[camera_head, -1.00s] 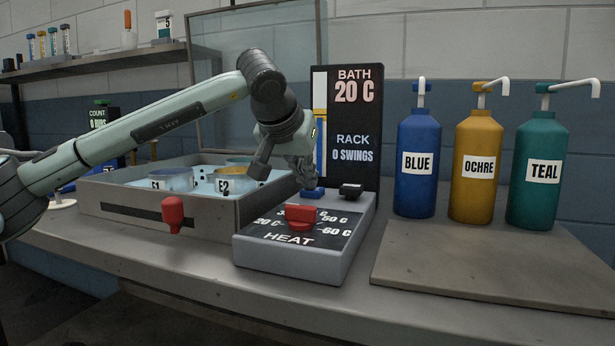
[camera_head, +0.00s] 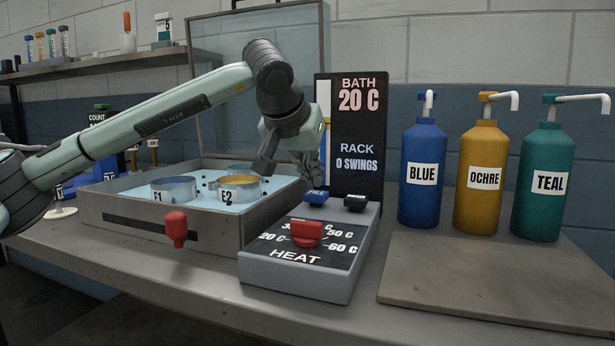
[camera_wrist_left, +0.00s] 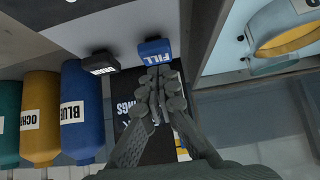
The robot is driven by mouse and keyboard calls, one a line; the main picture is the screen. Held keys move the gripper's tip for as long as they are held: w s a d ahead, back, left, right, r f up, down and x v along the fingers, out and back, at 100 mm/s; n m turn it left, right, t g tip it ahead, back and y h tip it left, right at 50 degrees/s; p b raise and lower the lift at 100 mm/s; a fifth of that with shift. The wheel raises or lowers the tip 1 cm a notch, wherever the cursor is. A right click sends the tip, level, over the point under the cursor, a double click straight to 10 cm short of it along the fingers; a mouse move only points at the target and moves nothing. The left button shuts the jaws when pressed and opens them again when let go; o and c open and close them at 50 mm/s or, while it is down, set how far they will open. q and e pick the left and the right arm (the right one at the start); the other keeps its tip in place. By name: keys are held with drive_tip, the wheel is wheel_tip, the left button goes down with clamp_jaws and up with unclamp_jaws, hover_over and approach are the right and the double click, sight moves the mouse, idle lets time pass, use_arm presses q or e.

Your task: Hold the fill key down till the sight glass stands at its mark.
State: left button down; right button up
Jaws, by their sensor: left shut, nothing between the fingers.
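The blue fill key (camera_head: 316,197) is at the back of the grey control box, and it shows with its FILL label in the left wrist view (camera_wrist_left: 155,51). My left gripper (camera_head: 317,182) is shut and empty, pointing down just above and behind the key. In the left wrist view its fingertips (camera_wrist_left: 160,76) are close beside the key; I cannot tell whether they touch. The sight glass (camera_head: 322,92) is a pale upright strip left of the dark display. My wrist and gripper hide part of it, so its level cannot be read. My right gripper is not in view.
A black key (camera_head: 355,203) is right of the fill key, and a red heat knob (camera_head: 307,233) is in front. The bath (camera_head: 200,235) holds labelled cups on the left. Pump bottles (camera_head: 478,185) stand at right behind a bare board (camera_head: 490,280).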

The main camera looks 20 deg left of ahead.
use_arm(q)
drive_tip(key=v, duration=1)
drive_tip(key=shift+r+b, duration=0.35)
drive_tip(key=shift+r, duration=0.3)
drive_tip(key=shift+w+a, duration=0.1)
